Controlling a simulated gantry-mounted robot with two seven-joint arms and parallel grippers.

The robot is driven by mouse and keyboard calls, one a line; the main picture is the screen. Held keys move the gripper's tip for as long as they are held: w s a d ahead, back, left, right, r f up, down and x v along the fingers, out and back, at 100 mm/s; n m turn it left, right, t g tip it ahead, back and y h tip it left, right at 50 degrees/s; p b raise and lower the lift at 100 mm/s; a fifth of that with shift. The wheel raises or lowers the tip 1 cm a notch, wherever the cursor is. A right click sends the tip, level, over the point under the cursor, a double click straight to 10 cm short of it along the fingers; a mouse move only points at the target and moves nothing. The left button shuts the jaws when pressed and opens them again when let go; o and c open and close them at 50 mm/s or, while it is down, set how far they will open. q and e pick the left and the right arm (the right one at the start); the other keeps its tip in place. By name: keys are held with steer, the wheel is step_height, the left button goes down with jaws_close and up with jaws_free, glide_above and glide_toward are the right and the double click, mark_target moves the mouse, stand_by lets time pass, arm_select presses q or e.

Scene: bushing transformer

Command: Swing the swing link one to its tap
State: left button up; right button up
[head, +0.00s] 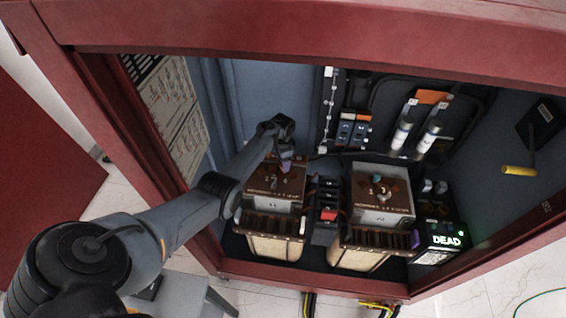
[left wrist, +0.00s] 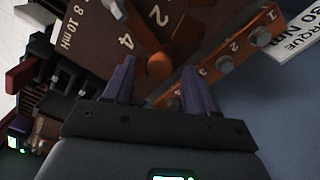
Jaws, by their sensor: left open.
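My left gripper (head: 286,165) is over the brown top panel (head: 262,183) of the left-hand unit in the cabinet. In the left wrist view its two purple fingers (left wrist: 157,82) are apart. The brown panel also carries the numbers 2 and 4. Contact with the fingers cannot be told.
A second, similar unit (head: 382,190) stands to the right, with small dark modules (head: 327,200) between them. A lit DEAD display (head: 446,240) is at the far right. The red cabinet frame (head: 320,282) surrounds the opening. A yellow handle (head: 519,171) sticks out at the right wall.

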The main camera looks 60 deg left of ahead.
arm_select(q)
step_height(320, 180, up, 10)
steer(key=p, duration=0.1)
steer(key=shift+f+p, duration=0.15)
steer(key=shift+p, duration=0.25)
steer(key=shift+s+f, duration=0.1)
steer(key=s+d+f+t+y, duration=0.1)
steer(key=s+d+t, duration=0.1)
steer(key=s+d, duration=1.1)
steer(key=s+d+f+t, duration=0.1)
steer(key=s+d, duration=0.8)
steer(key=d, duration=0.8)
steer(key=s+d+r+n+h, duration=0.1)
steer(key=s+d+r, duration=0.3)
steer(key=s+d, duration=0.2)
step_height(320, 180, up, 17)
steer(key=w+a+p, duration=0.1)
steer(key=p, duration=1.6)
steer(key=shift+t, duration=0.3)
